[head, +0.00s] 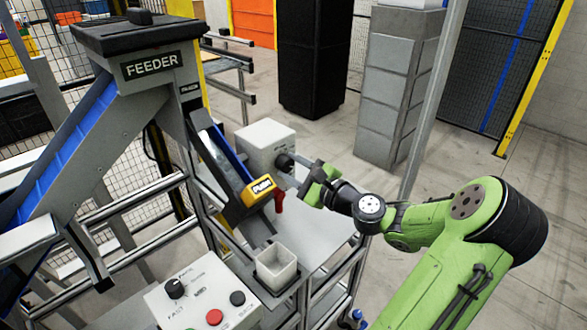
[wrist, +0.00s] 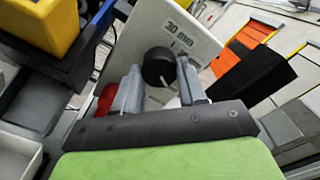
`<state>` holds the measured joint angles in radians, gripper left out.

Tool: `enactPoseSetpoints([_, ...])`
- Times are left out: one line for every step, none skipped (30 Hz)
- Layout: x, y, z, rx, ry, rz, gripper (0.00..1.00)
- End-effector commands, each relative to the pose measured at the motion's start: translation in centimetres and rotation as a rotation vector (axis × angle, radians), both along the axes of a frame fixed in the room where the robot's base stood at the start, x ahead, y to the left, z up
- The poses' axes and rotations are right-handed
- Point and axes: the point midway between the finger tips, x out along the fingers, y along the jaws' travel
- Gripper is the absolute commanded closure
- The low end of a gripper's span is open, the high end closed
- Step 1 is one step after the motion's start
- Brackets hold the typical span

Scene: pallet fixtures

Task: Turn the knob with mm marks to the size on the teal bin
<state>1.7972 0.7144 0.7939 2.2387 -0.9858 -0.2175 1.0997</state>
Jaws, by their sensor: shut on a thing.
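A white box (head: 262,143) stands at the back of the grey stand and carries a black knob (head: 284,161) on its side. In the wrist view the knob (wrist: 157,67) sits below a printed "30 mm" mark (wrist: 180,33) on the box face (wrist: 140,40). A pale pointer line shows on the knob; its exact setting is hard to read. Other marks are hidden or too small. My gripper (head: 294,168) reaches from the right and is shut on the knob; its two fingers (wrist: 160,80) lie on either side of it. I see no teal bin.
The feeder (head: 152,66) with a yellow PUSH flap (head: 259,190) is left of my gripper. A red part (head: 279,200) is just below it. A cream bin (head: 276,268) stands on the stand. A panel (head: 195,290) with a FAST dial and buttons is in front.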

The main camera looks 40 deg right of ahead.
Motion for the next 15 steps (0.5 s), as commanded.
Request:
enactPoseSetpoints([0.00,0.02,-0.04,-0.009,0.000,0.001,0.89])
enactPoseSetpoints([0.01,0.02,-0.04,-0.016,0.000,0.001,0.89])
enactPoseSetpoints([0.01,0.04,-0.04,-0.026,0.001,0.001,0.89])
enactPoseSetpoints([0.02,0.04,-0.03,-0.036,0.000,0.001,0.89])
enactPoseSetpoints([0.03,0.05,-0.02,-0.049,-0.001,0.002,0.89])
enactPoseSetpoints([0.03,0.06,-0.03,-0.067,-0.001,0.002,0.89])
enactPoseSetpoints([0.03,0.05,-0.04,-0.083,-0.002,0.002,0.89])
enactPoseSetpoints([0.03,0.06,-0.06,-0.101,-0.001,0.001,0.89])
enactPoseSetpoints([0.04,0.06,-0.07,-0.128,-0.001,0.002,0.89])
enactPoseSetpoints([0.03,0.04,-0.07,-0.148,-0.003,0.001,0.89])
enactPoseSetpoints([0.02,0.03,-0.07,-0.172,-0.003,0.001,0.89])
enactPoseSetpoints([0.03,0.06,-0.07,-0.206,-0.004,0.003,0.89])
enactPoseSetpoints([0.04,0.06,-0.09,-0.232,-0.004,0.002,0.89])
enactPoseSetpoints([0.04,0.04,-0.11,-0.258,-0.005,0.002,0.89])
enactPoseSetpoints([0.04,0.06,-0.10,-0.294,-0.007,0.003,0.89])
